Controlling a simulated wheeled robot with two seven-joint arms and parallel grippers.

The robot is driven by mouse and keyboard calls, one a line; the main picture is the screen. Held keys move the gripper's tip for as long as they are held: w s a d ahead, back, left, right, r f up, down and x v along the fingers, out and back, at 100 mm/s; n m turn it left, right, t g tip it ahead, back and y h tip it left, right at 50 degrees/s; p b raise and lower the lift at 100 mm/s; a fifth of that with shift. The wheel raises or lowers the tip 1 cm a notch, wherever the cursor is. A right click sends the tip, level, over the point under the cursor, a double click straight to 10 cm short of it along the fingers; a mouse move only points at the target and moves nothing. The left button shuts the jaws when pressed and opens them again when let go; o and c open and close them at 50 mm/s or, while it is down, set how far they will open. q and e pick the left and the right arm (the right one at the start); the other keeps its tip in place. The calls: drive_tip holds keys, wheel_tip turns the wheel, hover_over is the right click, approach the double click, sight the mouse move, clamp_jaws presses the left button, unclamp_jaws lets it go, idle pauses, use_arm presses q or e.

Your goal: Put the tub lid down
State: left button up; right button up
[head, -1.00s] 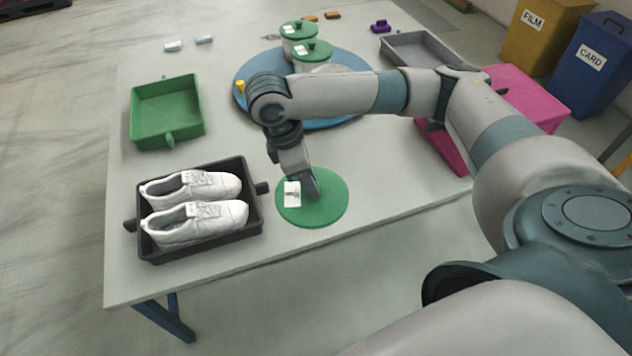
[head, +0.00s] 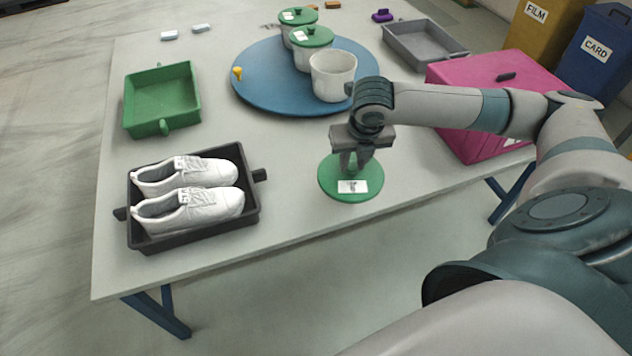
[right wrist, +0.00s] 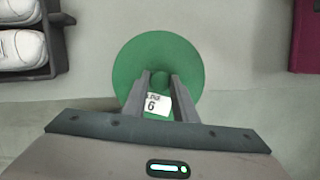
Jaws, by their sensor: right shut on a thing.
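The tub lid (head: 333,187) is a round green disc with a white label and a knob. My right gripper (head: 356,166) is above it, pointing down, and is shut on its knob. In the right wrist view the lid (right wrist: 190,62) lies beyond the two fingers (right wrist: 160,84), which close about the knob, and its label reads 6. I cannot tell whether the lid touches the table. An open white tub (head: 333,84) stands without a lid on the blue round turntable (head: 262,98). My left gripper is not in view.
A black tray (head: 190,240) with white shoes stands at the front left, a green tray (head: 161,97) behind it. Lidded tubs (head: 308,54) stand at the turntable's back. A pink box (head: 470,80) and grey tray (head: 428,42) are at right. The table (head: 270,215) between black tray and lid is clear.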

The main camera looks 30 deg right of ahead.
drive_tip(key=d+n, duration=0.1)
drive_tip(key=d+f+n+y, duration=0.1)
drive_tip(key=n, duration=0.1)
drive_tip(key=shift+d+b, duration=0.25)
drive_tip(key=shift+b, duration=0.15)
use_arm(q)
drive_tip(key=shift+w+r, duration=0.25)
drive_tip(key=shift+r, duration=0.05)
use_arm(e)
drive_tip(key=shift+d+n, duration=0.25)
drive_tip(key=shift+n, duration=0.15)
drive_tip(key=w+a+f, duration=0.2)
drive_tip(key=w, duration=0.1)
drive_tip(key=w+a+f, duration=0.2)
drive_tip(key=w, duration=0.1)
drive_tip(key=w+a+f, duration=0.3)
drive_tip(key=shift+w+a, duration=0.1)
drive_tip(key=shift+w, duration=0.05)
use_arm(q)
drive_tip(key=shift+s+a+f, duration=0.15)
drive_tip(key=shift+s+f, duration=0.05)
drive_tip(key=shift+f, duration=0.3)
use_arm(e)
wheel_tip(320, 180, down, 3)
drive_tip(key=shift+f, duration=0.2)
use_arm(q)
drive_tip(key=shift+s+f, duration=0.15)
use_arm(e)
drive_tip(key=shift+f, duration=0.35)
